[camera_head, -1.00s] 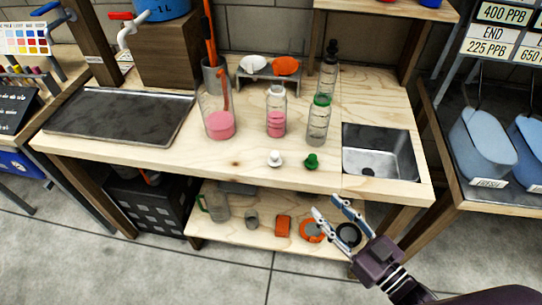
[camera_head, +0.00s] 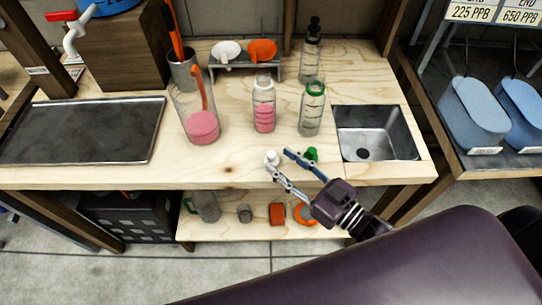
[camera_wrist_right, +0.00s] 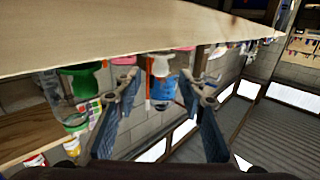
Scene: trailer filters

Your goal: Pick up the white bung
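The white bung (camera_head: 271,158) stands on the wooden bench near its front edge. In the right wrist view a white piece that looks like the bung (camera_wrist_right: 160,65) shows between the fingers, beyond their tips. My right gripper (camera_head: 280,160) is open and empty at the bench's front edge. In the head view one fingertip lies over the lower part of the white bung and the other is to its right; I cannot tell whether they touch it. The gripper also shows open in the wrist view (camera_wrist_right: 160,88). My left gripper is not in view.
A green bung (camera_head: 311,154) stands just right of the fingers. Behind are a bottle with pink liquid (camera_head: 264,110), a green-necked bottle (camera_head: 311,108) and a pink-filled beaker (camera_head: 202,125). A sink (camera_head: 375,135) is at right, a metal tray (camera_head: 85,130) at left.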

